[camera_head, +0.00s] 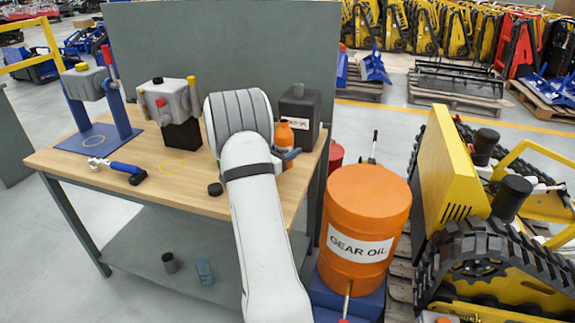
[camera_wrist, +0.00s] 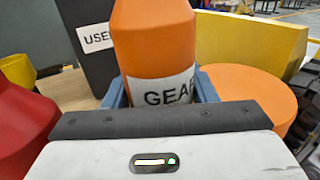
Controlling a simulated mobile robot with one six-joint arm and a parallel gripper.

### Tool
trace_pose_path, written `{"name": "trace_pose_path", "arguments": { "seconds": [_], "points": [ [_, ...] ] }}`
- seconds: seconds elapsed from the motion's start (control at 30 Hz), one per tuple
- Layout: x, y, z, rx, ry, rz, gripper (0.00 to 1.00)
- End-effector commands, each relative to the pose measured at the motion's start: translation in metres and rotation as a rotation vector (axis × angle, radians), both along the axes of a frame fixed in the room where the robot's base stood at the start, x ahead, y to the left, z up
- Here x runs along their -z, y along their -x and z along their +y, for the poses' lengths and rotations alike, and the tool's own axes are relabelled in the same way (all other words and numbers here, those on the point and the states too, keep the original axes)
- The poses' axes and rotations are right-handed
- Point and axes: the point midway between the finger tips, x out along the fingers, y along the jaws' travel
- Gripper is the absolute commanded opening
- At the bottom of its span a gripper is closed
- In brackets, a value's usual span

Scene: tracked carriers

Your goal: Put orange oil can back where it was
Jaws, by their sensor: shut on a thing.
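The orange oil can (camera_head: 285,131) is at the right end of the workbench, in front of the dark container, partly hidden by my arm. In the wrist view the can (camera_wrist: 155,45) stands between the two blue fingers, with a white label reading "GEA…". My gripper (camera_head: 289,156) is shut on it; in the wrist view the gripper (camera_wrist: 160,92) has a finger on each side of the can. The can's bottom is hidden, so I cannot tell whether it touches the bench.
The dark container labelled "USED…" (camera_head: 301,105) stands behind the can. A grey machine part (camera_head: 168,100), a blue press stand (camera_head: 97,136) and a blue-handled tool (camera_head: 124,168) are on the bench. A big orange gear oil drum (camera_head: 364,215) stands right of the bench, beside a tracked carrier (camera_head: 490,250).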

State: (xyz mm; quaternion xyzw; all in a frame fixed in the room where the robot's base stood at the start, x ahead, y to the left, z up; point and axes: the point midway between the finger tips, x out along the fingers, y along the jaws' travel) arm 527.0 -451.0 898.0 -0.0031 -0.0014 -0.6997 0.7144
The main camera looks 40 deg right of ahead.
Motion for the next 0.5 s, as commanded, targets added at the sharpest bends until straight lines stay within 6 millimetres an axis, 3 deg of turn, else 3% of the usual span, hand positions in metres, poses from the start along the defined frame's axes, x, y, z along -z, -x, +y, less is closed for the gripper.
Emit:
{"name": "trace_pose_path", "arguments": {
  "seconds": [0.33, 0.5],
  "points": [
    [0.039, 0.004, -0.003, 0.008, 0.000, 0.001, 0.21],
    [0.041, 0.004, -0.004, 0.008, 0.002, -0.003, 0.21]
  ]
}}
